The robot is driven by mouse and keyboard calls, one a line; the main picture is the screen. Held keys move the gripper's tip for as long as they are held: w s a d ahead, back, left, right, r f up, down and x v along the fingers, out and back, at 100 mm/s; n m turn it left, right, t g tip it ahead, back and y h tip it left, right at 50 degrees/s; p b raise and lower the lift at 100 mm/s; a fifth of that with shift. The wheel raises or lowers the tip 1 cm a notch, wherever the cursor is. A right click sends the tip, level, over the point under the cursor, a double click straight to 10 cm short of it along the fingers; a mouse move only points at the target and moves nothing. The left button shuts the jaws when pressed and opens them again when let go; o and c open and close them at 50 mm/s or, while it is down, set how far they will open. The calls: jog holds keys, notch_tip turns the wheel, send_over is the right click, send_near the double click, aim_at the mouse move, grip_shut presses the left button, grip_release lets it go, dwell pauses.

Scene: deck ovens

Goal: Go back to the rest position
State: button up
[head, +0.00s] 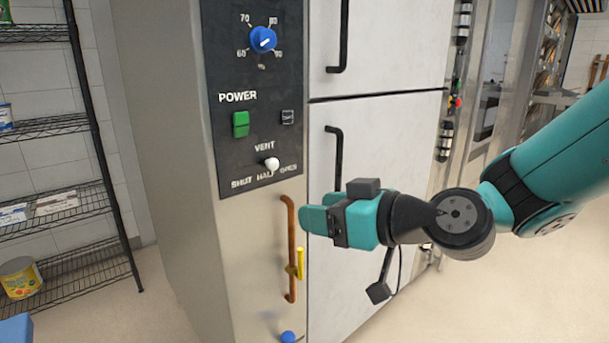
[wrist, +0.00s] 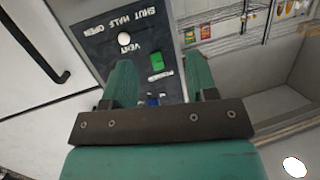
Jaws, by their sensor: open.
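My gripper (head: 318,220) is in front of the oven cabinet, below and right of the control panel (head: 228,75). Its two teal fingers are apart, with nothing seen between them. The wrist view shows both fingers (wrist: 160,75) open, with the panel upside down beyond them. The teal arm reaches in from the right of the head view. The white vent knob (head: 271,163) sits above the vent labels, around HALF to OPEN. The green power switch (head: 240,124) and blue dial (head: 263,39) are above it, clear of the gripper.
A wire shelf (head: 60,205) is at the left. Floor (head: 490,290) is open at lower right.

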jog(key=s+d+f+m+g+h, duration=0.15)
jog(key=s+d+g+h, duration=0.3)
jog(key=s, duration=0.55)
jog(key=s+d+f+m+g+h, duration=0.1)
jog(key=s+d+f+g+h, duration=0.3)
jog(key=s, duration=0.5)
jog(key=a+p+v, duration=0.1)
jog(key=p+v, duration=0.7)
jog(key=w+a+r+p+v, duration=0.1)
jog(key=a+p+v, duration=0.1)
jog(key=p+v, duration=0.6)
jog(key=shift+s+r+g, duration=0.25)
jog(key=shift+r+g, duration=0.2)
jog(key=shift+r, duration=0.1)
jog(key=shift+a+y, duration=0.15)
jog(key=shift+y, duration=0.1)
dwell(1.3)
